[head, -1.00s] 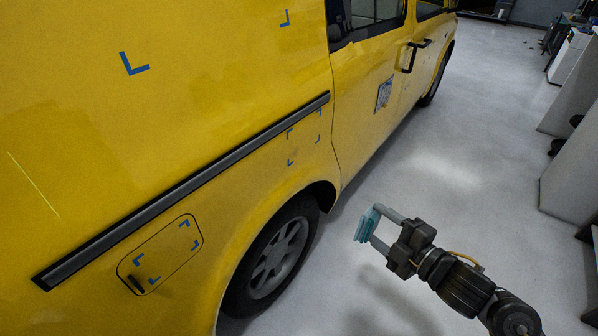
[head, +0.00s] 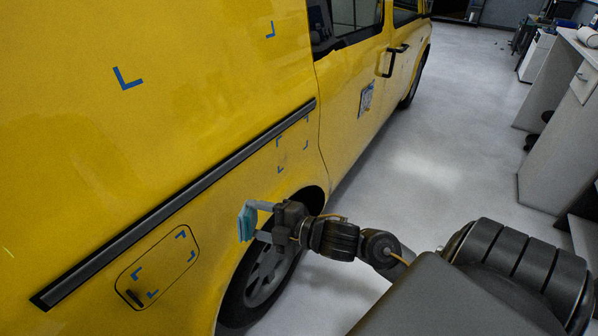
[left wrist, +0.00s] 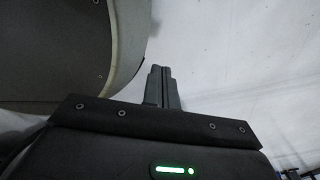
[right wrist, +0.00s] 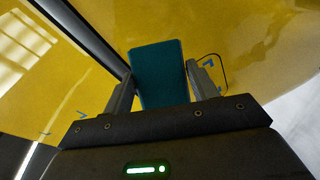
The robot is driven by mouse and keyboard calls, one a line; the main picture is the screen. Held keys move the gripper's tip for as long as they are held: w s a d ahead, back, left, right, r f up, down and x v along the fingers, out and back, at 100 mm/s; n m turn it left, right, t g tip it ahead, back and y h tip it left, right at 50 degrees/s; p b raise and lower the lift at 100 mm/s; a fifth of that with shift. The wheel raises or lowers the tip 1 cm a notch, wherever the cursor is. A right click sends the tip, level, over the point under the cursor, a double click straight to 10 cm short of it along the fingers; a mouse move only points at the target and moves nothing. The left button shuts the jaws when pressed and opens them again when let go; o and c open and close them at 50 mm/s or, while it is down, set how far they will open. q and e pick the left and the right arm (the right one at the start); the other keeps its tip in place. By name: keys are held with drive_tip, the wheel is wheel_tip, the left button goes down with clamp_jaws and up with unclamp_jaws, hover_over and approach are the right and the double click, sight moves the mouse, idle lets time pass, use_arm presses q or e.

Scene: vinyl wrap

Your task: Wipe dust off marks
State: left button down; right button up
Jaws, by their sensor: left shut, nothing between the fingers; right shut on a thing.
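My right gripper (head: 252,222) is shut on a teal pad (head: 246,224) and holds it in front of the yellow van's side (head: 90,150), near the rear wheel arch. The pad also shows between the fingers in the right wrist view (right wrist: 160,75); I cannot tell if it touches the van. Blue corner marks sit at the upper left (head: 127,78), upper right (head: 270,30), below the trim strip (head: 280,169) and inside the outlined flap (head: 181,236). Dust is hard to make out. My left gripper (left wrist: 161,72) is shut and empty in the left wrist view.
A dark trim strip (head: 185,195) runs along the van. The rear wheel (head: 265,282) is behind my right gripper. Grey floor (head: 440,160) lies open on the right, with white cabinets (head: 545,130) beyond.

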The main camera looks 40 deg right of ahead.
drive_tip(key=w+d+f+m+t+h+p, duration=0.1)
drive_tip(key=w+d+f+m+h+p, duration=0.15)
drive_tip(key=d, duration=0.55)
drive_tip(key=w+d+f+m+h+p, duration=0.1)
drive_tip(key=w+d+m+h+p, duration=0.2)
drive_tip(key=d, duration=0.5)
drive_tip(key=w+d+f+m+t+h+p, duration=0.1)
drive_tip(key=w+d+f+h+p, duration=0.2)
drive_tip(key=d, duration=0.5)
drive_tip(key=shift+n, duration=0.25)
drive_tip(key=shift+w+a+r+b, duration=0.1)
drive_tip(key=shift+w+a+b, duration=0.25)
drive_tip(key=shift+w, duration=0.45)
drive_tip(key=shift+w+a+r+b, duration=0.1)
drive_tip(key=shift+w+a+b, duration=0.25)
drive_tip(key=shift+w, duration=0.5)
drive_tip(key=shift+w+a+r+b, duration=0.1)
drive_tip(key=shift+w+a+b, duration=0.25)
drive_tip(key=shift+w, duration=0.45)
drive_tip(key=shift+w+a, duration=0.15)
drive_tip(key=shift+w, duration=0.6)
drive_tip(key=shift+b, duration=0.3)
